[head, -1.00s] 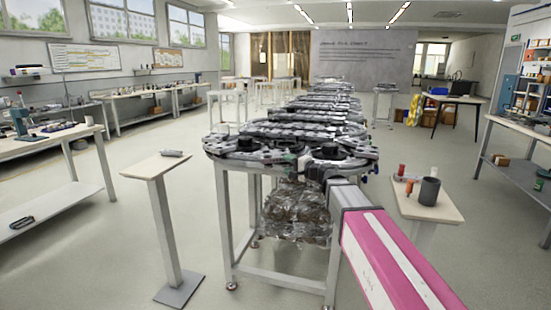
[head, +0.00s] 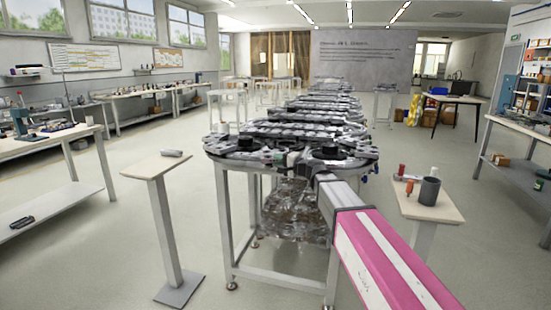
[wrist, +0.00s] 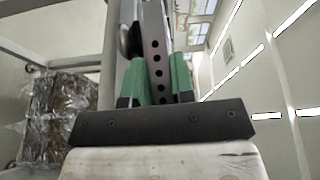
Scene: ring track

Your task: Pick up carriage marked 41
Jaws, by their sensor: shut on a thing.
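My gripper (head: 283,158) is at the near edge of the ring track (head: 225,148), between its two dark round hubs. In the wrist view its green fingers (wrist: 158,80) are shut on a grey piece with a row of round holes (wrist: 156,42), which stands upright between them in the picture. No number 41 is readable on it, so I cannot tell from its marking whether it is the carriage. In the head view the held piece is too small and partly hidden by my arm to make out. Other carriages on the track cannot be told apart.
A narrow stand with a small grey cylinder (head: 171,153) is left of the track. At right, a small table (head: 445,211) holds a dark cup (head: 429,190) and red items. A plastic-wrapped bundle (head: 290,208) is under the track. Open floor lies left of it.

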